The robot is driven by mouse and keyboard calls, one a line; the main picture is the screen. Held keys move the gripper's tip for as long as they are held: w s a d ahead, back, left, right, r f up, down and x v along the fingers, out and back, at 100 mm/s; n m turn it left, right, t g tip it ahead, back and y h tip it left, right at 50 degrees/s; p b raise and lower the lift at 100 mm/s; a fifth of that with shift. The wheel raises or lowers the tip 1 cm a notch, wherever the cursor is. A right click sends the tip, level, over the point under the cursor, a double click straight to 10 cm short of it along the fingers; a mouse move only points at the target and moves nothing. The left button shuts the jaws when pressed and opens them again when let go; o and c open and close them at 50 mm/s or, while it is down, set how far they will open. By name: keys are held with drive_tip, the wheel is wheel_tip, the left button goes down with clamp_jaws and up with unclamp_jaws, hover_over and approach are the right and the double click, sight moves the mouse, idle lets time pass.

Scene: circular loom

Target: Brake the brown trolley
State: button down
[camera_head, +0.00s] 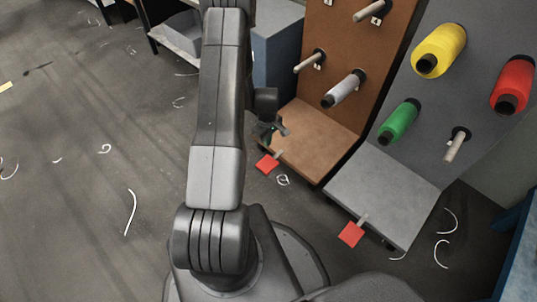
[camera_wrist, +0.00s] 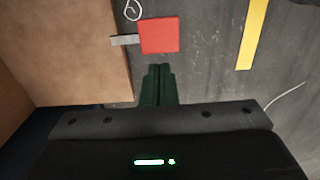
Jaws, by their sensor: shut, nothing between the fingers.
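The brown trolley (camera_head: 316,137) stands right of my arm in the head view, with an upright back panel and a flat base. Its red brake pedal (camera_head: 267,165) sticks out from the base's front edge on a short grey lever. The red pedal (camera_wrist: 159,35) also shows in the wrist view, just beyond my fingertips, beside the trolley base (camera_wrist: 75,60). My gripper (camera_wrist: 159,70) is shut and empty, its dark green fingers together. In the head view my gripper (camera_head: 279,131) is small and partly hidden by my arm, near the base's left edge. I cannot tell whether it touches the pedal.
A grey trolley (camera_head: 385,190) stands to the right, with yellow, red and green spools and its own red pedal (camera_head: 351,234). A blue box (camera_head: 278,50) stands behind the brown trolley. White thread scraps lie on the floor. The floor at left is mostly clear.

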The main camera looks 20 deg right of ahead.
sight(266, 166)
drive_tip(key=shift+f, duration=0.15)
wheel_tip(266, 166, down, 14)
drive_tip(key=b, duration=0.4)
idle(0.5)
drive_tip(key=f+b, duration=0.2)
drive_tip(key=b, duration=0.1)
drive_tip(key=f+b, duration=0.2)
drive_tip(key=shift+s+a, duration=0.2)
drive_tip(key=shift+a, duration=0.15)
drive_tip(key=shift+a+r, duration=0.15)
drive_tip(key=shift+r, duration=0.2)
drive_tip(key=s+a+r+p, duration=0.1)
drive_tip(key=a+r+p, duration=0.1)
drive_tip(key=r, duration=0.4)
drive_tip(key=s+a+r+p, duration=0.1)
drive_tip(key=a+r+p, duration=0.1)
drive_tip(key=r, duration=0.4)
drive_tip(key=shift+a+r+p, duration=0.3)
drive_tip(key=shift+p, duration=0.3)
